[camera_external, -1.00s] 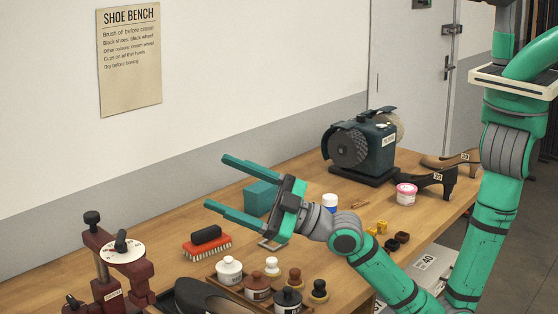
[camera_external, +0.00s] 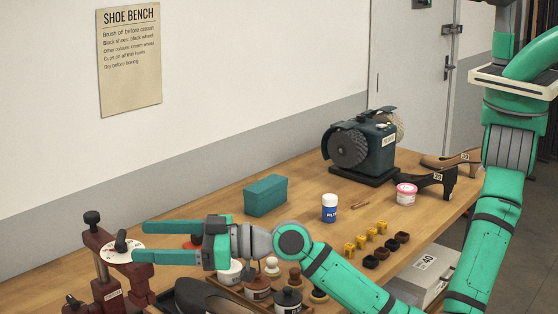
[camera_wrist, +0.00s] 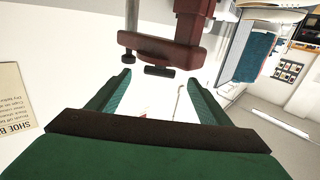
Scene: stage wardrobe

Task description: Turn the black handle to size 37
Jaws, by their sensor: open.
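The black handle (camera_external: 121,241) stands on a round white dial (camera_external: 137,248) on top of the dark red stretcher (camera_external: 101,241) at the left end of the bench. The marks on the dial are too small to read. My gripper (camera_external: 140,242) is open and empty, fingers pointing left. Its fingertips appear just right of the handle, near the dial; the exact depth gap cannot be told. In the wrist view, my open gripper (camera_wrist: 160,82) has nothing between its fingers, and a dark red part (camera_wrist: 160,47) with black knobs shows beyond the tips.
A dark shoe (camera_external: 205,298) and a tray with several polish bottles (camera_external: 288,301) lie below my gripper. A red brush (camera_external: 193,242) is mostly hidden behind it. A teal box (camera_external: 265,195), a blue-labelled jar (camera_external: 329,208) and a polishing machine (camera_external: 375,150) stand farther right.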

